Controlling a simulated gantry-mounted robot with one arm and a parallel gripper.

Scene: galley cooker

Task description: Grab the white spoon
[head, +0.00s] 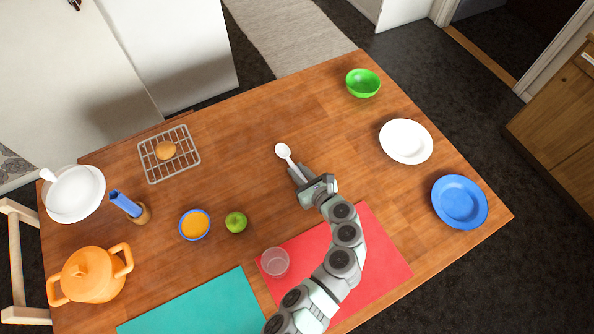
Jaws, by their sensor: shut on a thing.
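The white spoon (283,151) is near the middle of the wooden table, its bowl pointing to the upper left. My gripper (298,173) is shut on the spoon's handle, at the lower right of the bowl. The end of the handle is hidden by my gripper. I cannot tell whether the spoon touches the table or is slightly above it.
A green apple (236,222), a clear glass (275,262) and a blue-rimmed bowl (194,224) stand to the lower left. A wire rack (185,143) is farther left. A white plate (406,141) and green bowl (363,83) are right. The table beyond the spoon is clear.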

